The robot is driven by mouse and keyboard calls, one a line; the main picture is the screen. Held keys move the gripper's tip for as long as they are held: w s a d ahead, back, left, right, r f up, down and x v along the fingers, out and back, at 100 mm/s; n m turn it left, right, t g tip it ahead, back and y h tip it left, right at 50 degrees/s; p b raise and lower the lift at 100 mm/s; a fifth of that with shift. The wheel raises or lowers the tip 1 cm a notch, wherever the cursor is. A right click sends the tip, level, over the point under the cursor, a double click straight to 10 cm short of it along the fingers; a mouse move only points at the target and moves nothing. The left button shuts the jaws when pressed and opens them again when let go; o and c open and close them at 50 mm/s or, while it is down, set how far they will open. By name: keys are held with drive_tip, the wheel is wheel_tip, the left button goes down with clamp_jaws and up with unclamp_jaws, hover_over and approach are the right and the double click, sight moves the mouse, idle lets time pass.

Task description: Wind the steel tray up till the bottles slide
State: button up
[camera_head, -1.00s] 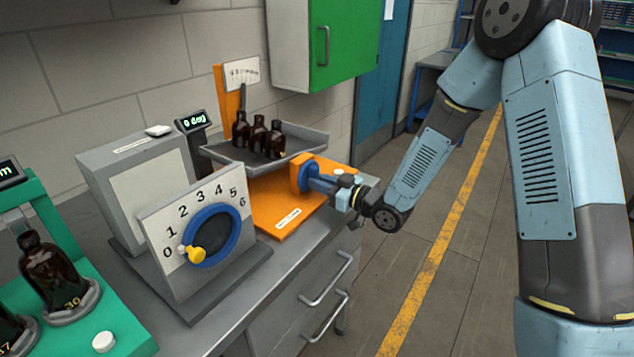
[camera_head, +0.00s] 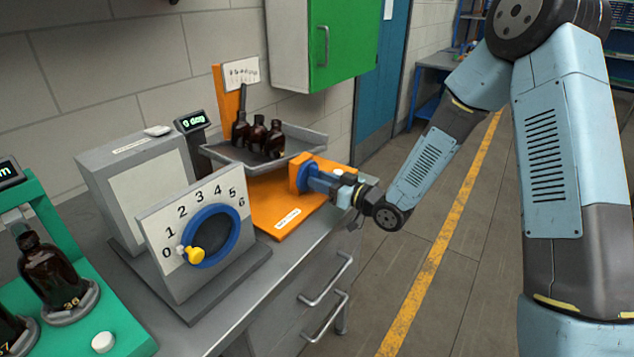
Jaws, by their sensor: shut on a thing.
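The steel tray (camera_head: 223,154) sits on the orange tilting rig (camera_head: 268,212) at the back of the bench. Three dark amber bottles (camera_head: 257,133) stand close together on it and seem to lean slightly; the tray's own slope is hard to judge. My gripper (camera_head: 313,181) reaches in from the right and is shut on the blue handwheel (camera_head: 301,176) at the rig's side. Its fingertips are small and partly hidden. A small display (camera_head: 192,121) behind the tray seems to read 0 deg.
A grey box with a numbered dial (camera_head: 208,238) and yellow knob stands in front left of the tray. A green stand (camera_head: 110,320) with amber bottles is at the left front. A green cabinet (camera_head: 345,45) hangs above. Drawer handles (camera_head: 328,280) project below the bench; the floor right is clear.

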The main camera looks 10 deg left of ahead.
drive_tip(key=shift+o, duration=1.2)
drive_tip(key=shift+s+a, duration=0.1)
drive_tip(key=shift+s, duration=0.05)
drive_tip(key=v, duration=1.3)
drive_tip(key=shift+d, duration=0.4)
drive_tip(key=shift+f, duration=0.1)
